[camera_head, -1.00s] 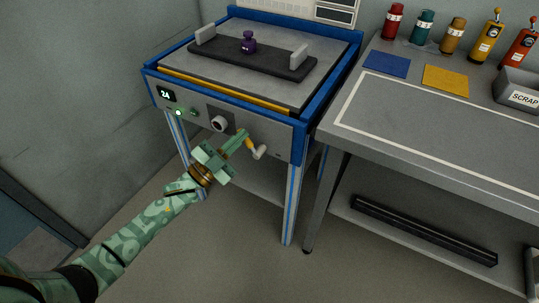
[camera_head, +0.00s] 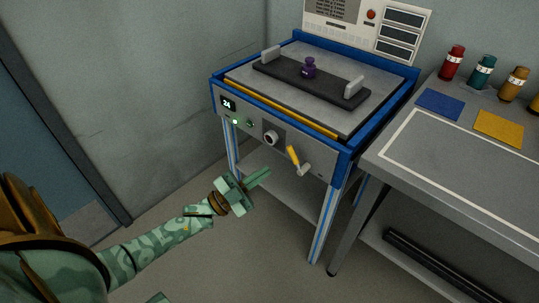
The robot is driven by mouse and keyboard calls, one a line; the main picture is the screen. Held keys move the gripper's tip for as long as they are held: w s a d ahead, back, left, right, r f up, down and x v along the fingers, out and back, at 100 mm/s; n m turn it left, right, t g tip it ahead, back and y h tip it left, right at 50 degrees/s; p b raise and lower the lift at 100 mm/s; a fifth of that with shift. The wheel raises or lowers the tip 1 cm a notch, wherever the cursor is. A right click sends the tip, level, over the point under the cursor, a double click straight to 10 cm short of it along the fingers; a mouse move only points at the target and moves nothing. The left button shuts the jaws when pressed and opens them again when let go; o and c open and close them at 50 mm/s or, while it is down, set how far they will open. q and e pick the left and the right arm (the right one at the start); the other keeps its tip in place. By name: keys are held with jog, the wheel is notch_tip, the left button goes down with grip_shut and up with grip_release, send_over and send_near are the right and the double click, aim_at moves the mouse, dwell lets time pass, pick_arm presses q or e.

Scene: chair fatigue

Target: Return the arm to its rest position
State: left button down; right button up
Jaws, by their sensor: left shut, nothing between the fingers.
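My left gripper (camera_head: 258,180) is shut and empty, in front of the test machine (camera_head: 320,155) and apart from it. Its green patterned arm (camera_head: 160,240) comes in from the lower left. The machine's crank (camera_head: 297,160), with a yellow handle, is to the right of the fingertips, with a gap between.
A grey workbench (camera_head: 460,165) at the right holds several coloured bottles and a blue and a yellow mat. Open floor lies at the lower left, below the wall.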

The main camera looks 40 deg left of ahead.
dwell(0.6)
